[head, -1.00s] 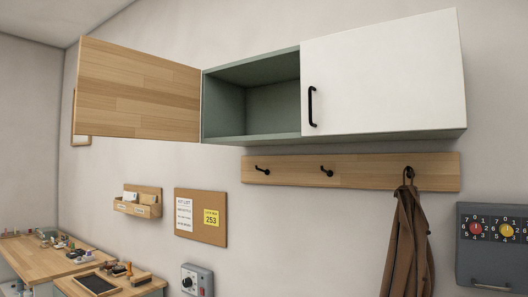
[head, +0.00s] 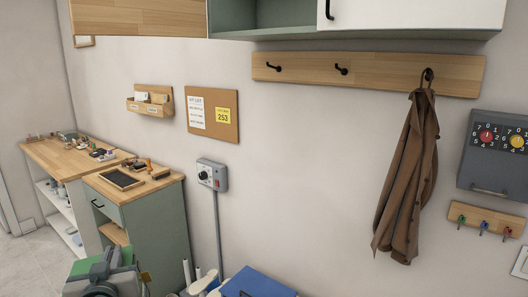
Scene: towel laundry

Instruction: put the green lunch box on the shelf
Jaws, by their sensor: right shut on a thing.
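My right gripper (head: 104,270) shows at the bottom left of the head view, cut off by the lower edge. It is shut on the green lunch box (head: 84,267), of which only small green parts show around the grey fingers. The wall cabinet's shelf (head: 275,33) is at the top edge; only the lower strip of its open green compartment shows. The cabinet's left wooden door (head: 138,18) is swung open, and its white right door (head: 420,12) is shut. My left gripper is not in view.
A hook rail (head: 300,68) with a brown coat (head: 408,185) hangs below the cabinet. A green cabinet with a wooden top (head: 165,190) stands beyond my gripper. A blue object (head: 255,284) and white rods (head: 188,272) stand at the bottom edge.

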